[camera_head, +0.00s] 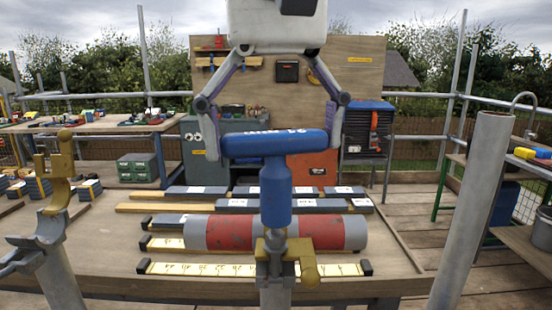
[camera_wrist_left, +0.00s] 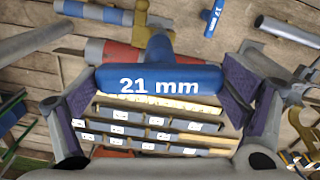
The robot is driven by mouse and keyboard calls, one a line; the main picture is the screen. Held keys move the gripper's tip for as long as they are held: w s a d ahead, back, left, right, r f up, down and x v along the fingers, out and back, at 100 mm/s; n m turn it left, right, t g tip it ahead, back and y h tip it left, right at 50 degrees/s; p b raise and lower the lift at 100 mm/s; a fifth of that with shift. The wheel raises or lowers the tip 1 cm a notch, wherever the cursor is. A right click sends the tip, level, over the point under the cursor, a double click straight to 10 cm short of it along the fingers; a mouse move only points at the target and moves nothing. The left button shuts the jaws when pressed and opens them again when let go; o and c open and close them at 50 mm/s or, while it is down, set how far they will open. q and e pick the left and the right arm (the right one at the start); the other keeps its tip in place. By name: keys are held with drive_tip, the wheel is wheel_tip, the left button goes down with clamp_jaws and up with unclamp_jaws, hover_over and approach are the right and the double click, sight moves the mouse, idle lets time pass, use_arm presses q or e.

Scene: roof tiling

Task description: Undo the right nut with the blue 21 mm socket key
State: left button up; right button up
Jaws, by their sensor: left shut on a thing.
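The blue socket key (camera_head: 275,190) stands upright with its T-handle on top. In the left wrist view the handle reads "21 mm" (camera_wrist_left: 160,80). My left gripper (camera_head: 275,143) comes down from above, its two fingers closed on the ends of the handle. The key's lower end meets a brass and grey clamp (camera_head: 305,265) on an upright grey tube. I cannot tell whether the socket encloses a nut there. A second clamp (camera_head: 55,180) sits on a tube at the left. My right gripper is not in view.
A wooden table (camera_head: 400,275) behind the key carries a red-grey cylinder (camera_head: 335,232), dark grey blocks and yellow measuring strips (camera_head: 210,269). A bare grey tube (camera_head: 475,200) leans at the right. Another blue key (camera_wrist_left: 213,15) shows in the left wrist view.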

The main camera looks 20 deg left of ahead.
use_arm(q)
drive_tip(key=shift+s+r, duration=0.1)
drive_tip(key=shift+r, duration=1.5)
